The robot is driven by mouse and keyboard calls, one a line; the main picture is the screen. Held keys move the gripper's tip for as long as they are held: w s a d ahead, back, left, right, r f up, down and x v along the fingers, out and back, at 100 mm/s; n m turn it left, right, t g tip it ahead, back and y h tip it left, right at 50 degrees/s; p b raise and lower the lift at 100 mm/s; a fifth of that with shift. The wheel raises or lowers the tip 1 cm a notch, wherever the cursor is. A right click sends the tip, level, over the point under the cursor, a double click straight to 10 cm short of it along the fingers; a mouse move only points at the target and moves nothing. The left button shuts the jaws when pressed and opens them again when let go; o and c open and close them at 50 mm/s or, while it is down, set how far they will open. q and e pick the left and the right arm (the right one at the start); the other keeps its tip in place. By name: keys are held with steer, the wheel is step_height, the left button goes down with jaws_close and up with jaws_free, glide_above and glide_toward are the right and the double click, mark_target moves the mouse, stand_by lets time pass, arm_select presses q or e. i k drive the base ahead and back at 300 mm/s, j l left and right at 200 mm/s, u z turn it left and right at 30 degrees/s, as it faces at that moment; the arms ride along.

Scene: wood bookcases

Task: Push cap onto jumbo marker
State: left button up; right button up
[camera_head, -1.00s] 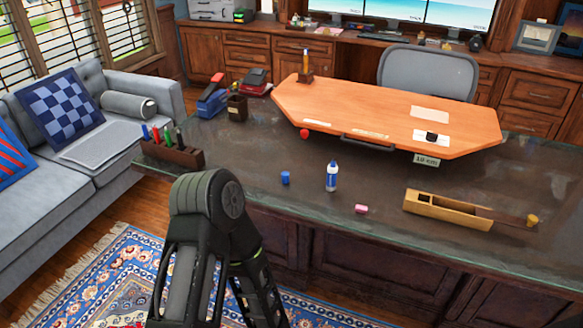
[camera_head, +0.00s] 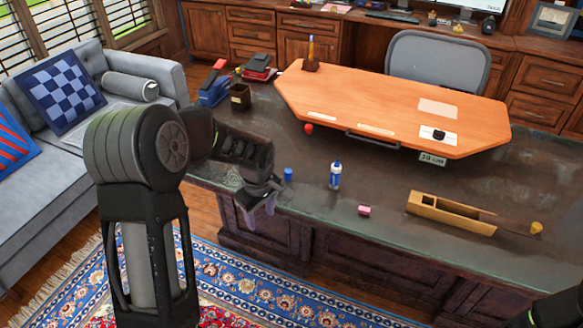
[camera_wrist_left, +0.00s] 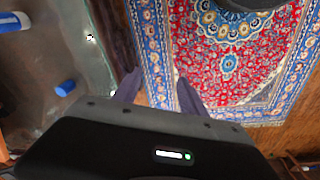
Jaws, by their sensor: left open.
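The jumbo marker (camera_head: 335,176), white with a blue band, stands upright near the desk's front edge. It shows partly at the top left of the left wrist view (camera_wrist_left: 14,22). The blue cap (camera_head: 288,174) sits on the desk just left of the marker, apart from it. The cap also shows in the left wrist view (camera_wrist_left: 65,87). My left gripper (camera_head: 260,213) is open and empty, pointing down by the desk's front edge, left of and nearer than the cap. In the left wrist view its fingers (camera_wrist_left: 158,80) are apart over the rug. My right gripper is not in view.
The dark desk (camera_head: 385,215) holds a pink eraser (camera_head: 364,210), a long wooden box (camera_head: 450,212) and a raised orange board (camera_head: 390,110). A dark pen cup (camera_head: 240,97) and staplers stand at the back left. The desk around the marker is clear.

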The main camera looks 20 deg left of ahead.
mark_target(336, 168)
steer(key=i, duration=0.85)
